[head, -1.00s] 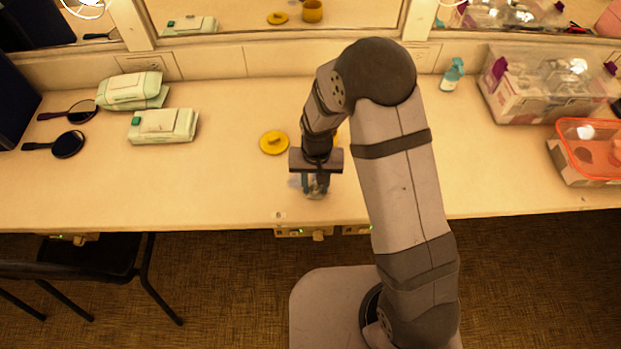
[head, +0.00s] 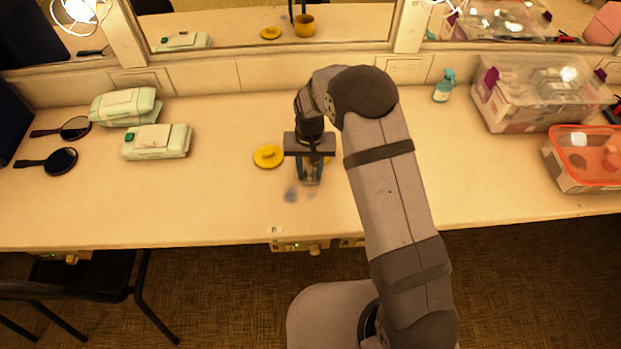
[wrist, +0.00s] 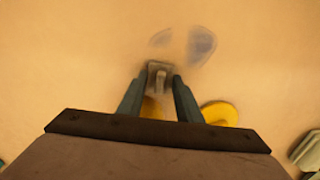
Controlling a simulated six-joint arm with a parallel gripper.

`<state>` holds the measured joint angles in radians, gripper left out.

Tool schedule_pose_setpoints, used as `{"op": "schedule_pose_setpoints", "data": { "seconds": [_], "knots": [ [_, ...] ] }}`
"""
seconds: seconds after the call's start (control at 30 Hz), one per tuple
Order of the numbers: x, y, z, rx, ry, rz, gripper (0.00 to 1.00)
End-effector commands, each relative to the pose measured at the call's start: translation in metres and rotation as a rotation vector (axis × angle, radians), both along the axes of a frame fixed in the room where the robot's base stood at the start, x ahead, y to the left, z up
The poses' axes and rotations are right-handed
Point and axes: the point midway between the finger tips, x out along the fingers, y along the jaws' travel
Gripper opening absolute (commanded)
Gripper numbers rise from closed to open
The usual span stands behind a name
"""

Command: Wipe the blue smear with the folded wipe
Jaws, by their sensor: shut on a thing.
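My gripper (head: 309,180) is shut on the folded wipe (wrist: 158,75), a small greyish pad between its fingertips in the wrist view. In the head view the wipe is mostly hidden by the fingers. The blue smear (head: 291,194) is a faint blue-grey patch on the counter, just left of and nearer the front edge than the fingertips. In the wrist view the smear (wrist: 201,46) shows beyond the wipe, as a darker patch with a fainter streak beside it. The wipe is beside these marks. I cannot tell whether it touches the counter.
A yellow lid (head: 268,156) lies left of my gripper. A yellow mug, seen in the mirror (head: 305,25), is mostly hidden behind the gripper. Wipe packs (head: 157,141) and hand mirrors (head: 61,161) lie left. A spray bottle (head: 444,86) and clear bin (head: 535,95) stand right.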

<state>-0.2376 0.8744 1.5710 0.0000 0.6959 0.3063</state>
Motion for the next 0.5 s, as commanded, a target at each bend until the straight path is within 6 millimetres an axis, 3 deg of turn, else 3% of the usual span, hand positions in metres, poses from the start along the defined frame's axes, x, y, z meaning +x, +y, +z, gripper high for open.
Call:
{"op": "schedule_pose_setpoints", "data": {
  "seconds": [0.13,0.27,0.5],
  "knots": [
    [0.014,0.000,-0.001,0.000,-0.001,-0.001,0.11],
    [0.013,0.000,0.028,0.001,-0.004,0.000,0.11],
    [0.012,0.000,0.046,0.000,0.000,0.000,0.11]
  ]
}}
